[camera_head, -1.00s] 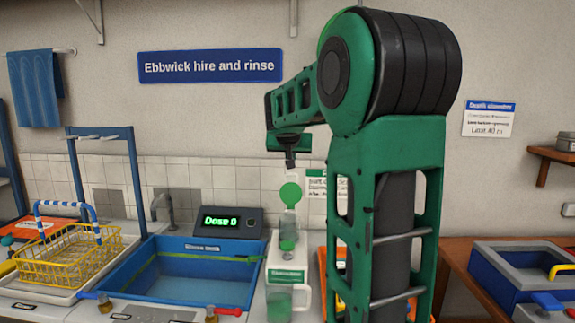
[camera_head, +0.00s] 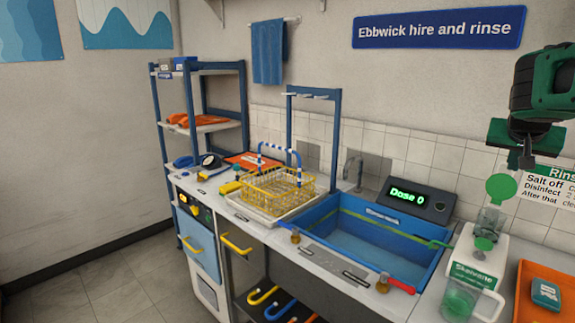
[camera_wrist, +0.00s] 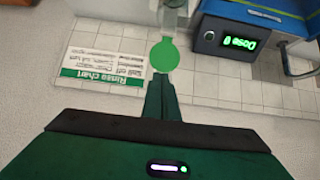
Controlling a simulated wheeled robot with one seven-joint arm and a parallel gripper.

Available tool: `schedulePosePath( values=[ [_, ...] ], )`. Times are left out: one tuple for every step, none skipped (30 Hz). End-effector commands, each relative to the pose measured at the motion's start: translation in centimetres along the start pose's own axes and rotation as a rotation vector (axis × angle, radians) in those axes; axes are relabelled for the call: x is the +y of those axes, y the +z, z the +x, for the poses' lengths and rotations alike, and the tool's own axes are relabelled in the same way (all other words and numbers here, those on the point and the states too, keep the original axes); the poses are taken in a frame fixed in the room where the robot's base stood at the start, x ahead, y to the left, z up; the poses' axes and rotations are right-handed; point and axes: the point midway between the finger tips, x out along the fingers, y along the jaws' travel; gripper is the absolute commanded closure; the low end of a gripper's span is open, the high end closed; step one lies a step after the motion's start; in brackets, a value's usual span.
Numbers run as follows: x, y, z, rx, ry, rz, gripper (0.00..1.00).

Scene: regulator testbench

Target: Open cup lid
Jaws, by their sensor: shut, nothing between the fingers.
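The cup (camera_head: 490,221) is a small clear vessel on top of a white dispenser labelled "Skelvanite" (camera_head: 477,270), at the right of the head view. Its round green lid (camera_head: 501,188) stands up above the cup's mouth, face-on to the camera, so it looks raised. In the wrist view the lid (camera_wrist: 164,56) shows just beyond my fingertips, with the cup (camera_wrist: 172,18) behind it. My gripper (camera_head: 521,160) is shut and empty, pointing down just above the lid. In the wrist view its fingers (camera_wrist: 160,90) are together. I cannot tell whether they touch the lid.
A clear jug (camera_head: 460,302) with green liquid stands at the dispenser's front. A blue sink (camera_head: 335,250), a "Dose 0" display (camera_head: 418,200) and a yellow basket (camera_head: 275,193) are to the left. An orange tray (camera_head: 530,312) is at right. A rinse chart (camera_head: 548,190) hangs behind.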

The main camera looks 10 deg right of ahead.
Motion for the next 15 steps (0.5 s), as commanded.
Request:
schedulePosePath(
  values=[
    [0.3, 2.6, -0.3, -0.054, -0.005, -0.018, 1.0],
    [0.6, 4.1, -0.5, -0.087, -0.007, -0.029, 1.0],
    [1.0, 6.1, -0.8, -0.133, -0.01, -0.041, 1.0],
    [1.2, 7.7, -1.0, -0.166, -0.014, -0.053, 1.0],
    [1.4, 9.2, -1.2, -0.2, -0.018, -0.064, 1.0],
    [1.8, 11.2, -1.5, -0.245, -0.022, -0.077, 1.0],
    [2.1, 12.7, -1.9, -0.278, -0.026, -0.087, 1.0],
    [2.3, 14.2, -2.2, -0.312, -0.03, -0.097, 1.0],
    [2.7, 16.2, -2.6, -0.357, -0.037, -0.111, 1.0],
    [2.9, 17.6, -3.0, -0.389, -0.042, -0.122, 1.0],
    [3.2, 19.2, -3.4, -0.423, -0.046, -0.132, 1.0],
    [3.6, 21.1, -3.9, -0.467, -0.054, -0.145, 1.0],
    [3.9, 22.6, -4.4, -0.501, -0.06, -0.156, 1.0],
    [4.1, 24.0, -4.8, -0.533, -0.067, -0.168, 1.0],
    [4.5, 25.9, -5.5, -0.577, -0.075, -0.181, 1.0]
  ],
)
